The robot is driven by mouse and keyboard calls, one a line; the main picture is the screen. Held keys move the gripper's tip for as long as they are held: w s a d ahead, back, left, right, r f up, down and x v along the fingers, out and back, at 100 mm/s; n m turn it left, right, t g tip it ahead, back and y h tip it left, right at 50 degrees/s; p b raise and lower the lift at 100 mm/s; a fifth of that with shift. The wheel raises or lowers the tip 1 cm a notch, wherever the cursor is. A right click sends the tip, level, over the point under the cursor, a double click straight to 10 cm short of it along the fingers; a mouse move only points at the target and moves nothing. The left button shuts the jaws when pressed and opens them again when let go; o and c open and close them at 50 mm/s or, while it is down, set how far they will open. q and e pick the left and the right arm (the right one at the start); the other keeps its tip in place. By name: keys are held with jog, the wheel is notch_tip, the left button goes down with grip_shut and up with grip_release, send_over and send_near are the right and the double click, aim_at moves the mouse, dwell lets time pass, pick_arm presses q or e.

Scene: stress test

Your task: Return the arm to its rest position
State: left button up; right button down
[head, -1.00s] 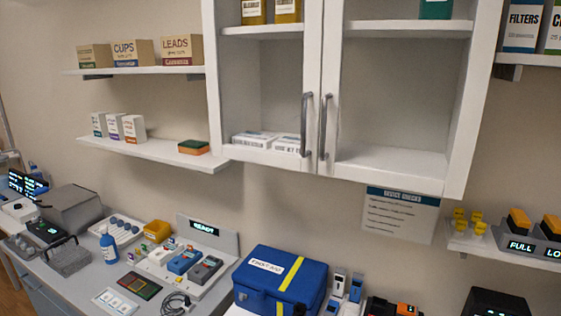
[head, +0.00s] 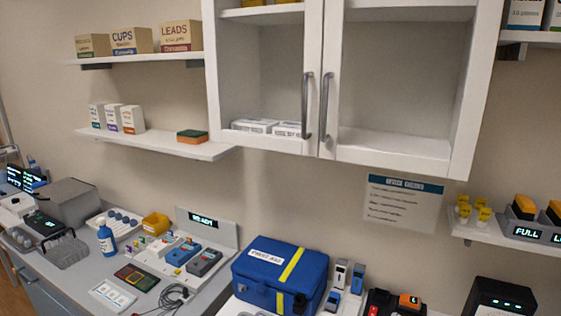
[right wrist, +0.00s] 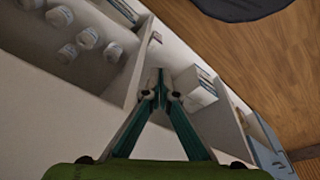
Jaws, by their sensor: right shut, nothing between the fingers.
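My right gripper (right wrist: 160,92) shows in the right wrist view. Its two teal fingers meet at the tips and hold nothing. The tips appear in front of a pale surface beside shelving; I cannot tell the gap between them. A green shape crosses the bottom of that view. Neither of my arms can be made out in the head view, and my left gripper is not in view.
The right wrist view shows several white jars (right wrist: 60,16) and wooden floor (right wrist: 255,60).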

jog(key=s+d+f+b, duration=0.1)
jog(key=s+f+b, duration=0.1)
jog(key=s+f, duration=0.7)
jog(key=s+d+f+g+b, duration=0.1)
jog(key=s+d+f+b, duration=0.1)
jog(key=s+f, duration=0.7)
notch_tip(320, 180, down, 5)
jog(key=shift+f, duration=0.2)
jog(key=shift+s+d, duration=0.1)
